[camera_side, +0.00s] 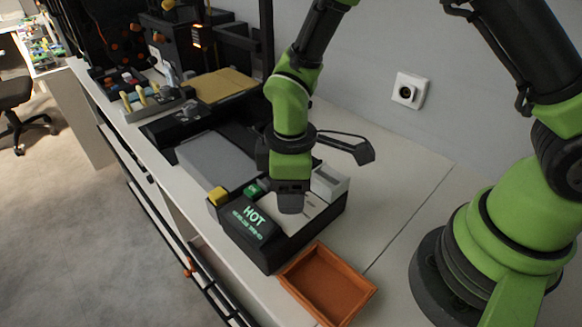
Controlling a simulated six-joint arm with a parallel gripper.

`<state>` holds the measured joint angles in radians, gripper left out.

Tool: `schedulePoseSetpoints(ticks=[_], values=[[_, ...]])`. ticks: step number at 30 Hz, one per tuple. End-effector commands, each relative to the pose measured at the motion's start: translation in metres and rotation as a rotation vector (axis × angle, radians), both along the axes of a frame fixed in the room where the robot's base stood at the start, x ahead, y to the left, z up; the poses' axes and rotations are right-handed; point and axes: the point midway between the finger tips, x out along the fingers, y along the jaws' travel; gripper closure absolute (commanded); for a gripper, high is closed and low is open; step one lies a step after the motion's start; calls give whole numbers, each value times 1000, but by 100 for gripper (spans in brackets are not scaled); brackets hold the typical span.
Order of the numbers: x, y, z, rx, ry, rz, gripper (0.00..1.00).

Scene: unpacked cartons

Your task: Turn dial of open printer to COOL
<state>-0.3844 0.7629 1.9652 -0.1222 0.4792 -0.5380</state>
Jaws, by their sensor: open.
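The printer (242,238) is a dark box on the white worktop. Its front display (255,214) reads HOT in green letters, with smaller unreadable text below. A small green piece (251,190) and a yellow piece (218,196) sit along its left upper edge. I cannot tell which part is the dial. The printer is open at the top, showing a pale interior (303,206). My gripper (291,204) points down over this opening, right of the display, open. Its fingertips are small and dark, and whether they touch anything cannot be told.
An empty orange tray (327,284) stands just in front of the printer. A grey flat panel (214,160) lies behind its left side. A brown envelope-like sheet (222,85) and a tool tray (152,102) are farther back. The worktop to the right (400,190) is clear.

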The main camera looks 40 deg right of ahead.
Motion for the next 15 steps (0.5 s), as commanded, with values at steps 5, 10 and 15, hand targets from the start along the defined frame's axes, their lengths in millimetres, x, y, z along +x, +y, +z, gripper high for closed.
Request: schedulePoseSetpoints(ticks=[5,10,15], values=[[1,0,35,3,-8,0,44],[0,0,67,2,-5,0,44],[0,0,86,1,-2,1,44]])
